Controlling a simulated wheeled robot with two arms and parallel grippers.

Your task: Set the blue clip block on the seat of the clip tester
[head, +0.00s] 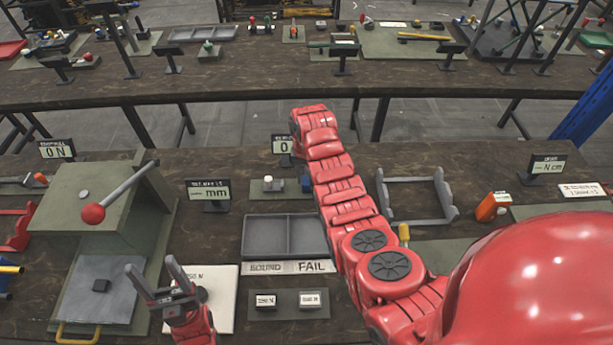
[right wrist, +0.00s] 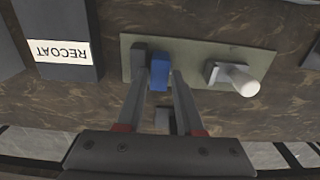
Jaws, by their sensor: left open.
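The blue clip block (right wrist: 160,72) stands between the fingertips of my right gripper (right wrist: 161,80) in the right wrist view, over a green-grey plate (right wrist: 205,55). I cannot tell whether the fingers press on it. A dark upright piece (right wrist: 139,58) is beside the block, and a white-tipped knob (right wrist: 240,80) is at the plate's other end. This looks like the clip tester, but its seat is not clear. In the head view the blue block (head: 306,184) shows partly beside my right arm, which hides the right gripper. My left gripper (head: 155,278) is open and empty at the lower left.
A grey two-part tray (head: 284,215) with a SOUND/FAIL strip lies in front of the plate. A press with a red-knobbed lever (head: 94,213) stands at left. A grey cradle (head: 415,182) and an orange piece (head: 492,206) are at right. A RECOAT sign (right wrist: 60,50) stands nearby.

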